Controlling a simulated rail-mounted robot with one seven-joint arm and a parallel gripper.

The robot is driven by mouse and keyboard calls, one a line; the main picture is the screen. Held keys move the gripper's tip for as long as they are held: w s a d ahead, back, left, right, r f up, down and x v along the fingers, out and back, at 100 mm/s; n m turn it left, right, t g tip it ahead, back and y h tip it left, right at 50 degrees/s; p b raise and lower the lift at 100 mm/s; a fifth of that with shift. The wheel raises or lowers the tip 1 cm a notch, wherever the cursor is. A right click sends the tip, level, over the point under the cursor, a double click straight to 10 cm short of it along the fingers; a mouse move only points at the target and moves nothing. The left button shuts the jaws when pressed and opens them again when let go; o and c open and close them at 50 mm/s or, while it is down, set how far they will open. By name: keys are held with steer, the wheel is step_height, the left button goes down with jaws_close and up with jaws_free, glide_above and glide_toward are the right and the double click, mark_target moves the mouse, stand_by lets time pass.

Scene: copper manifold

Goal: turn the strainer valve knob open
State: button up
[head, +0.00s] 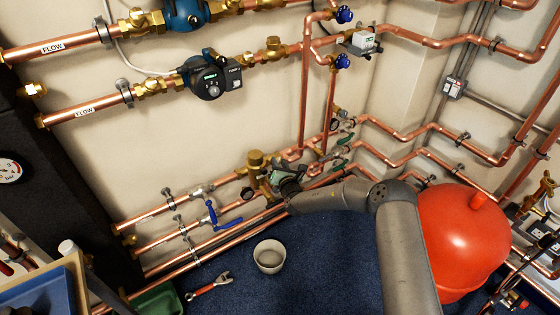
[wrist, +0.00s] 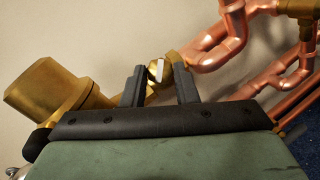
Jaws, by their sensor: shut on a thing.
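My gripper (head: 283,180) is at the lower copper pipe run in the head view, just right of a brass fitting (head: 256,160). In the wrist view my gripper's two black fingers (wrist: 159,84) stand either side of a small pale piece (wrist: 157,69), which I take to be the strainer valve knob. The fingers are shut on it, though their contact is partly hidden. Brass valve body shows behind it. The large brass cylinder (wrist: 42,92) is tilted at the left of the wrist view. In the head view my gripper hides the knob.
Copper pipes (wrist: 225,40) run close right of my fingers. A blue lever valve (head: 211,213) sits on the lower pipes to the left. A white bucket (head: 269,257) and red-handled wrench (head: 208,287) are on the blue floor. A red tank (head: 462,240) stands right of my arm.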

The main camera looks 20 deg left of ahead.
stand_by(0.4)
steer(key=o, duration=1)
steer(key=p+v, duration=0.2)
steer(key=v, duration=1.5)
steer(key=shift+s, duration=0.25)
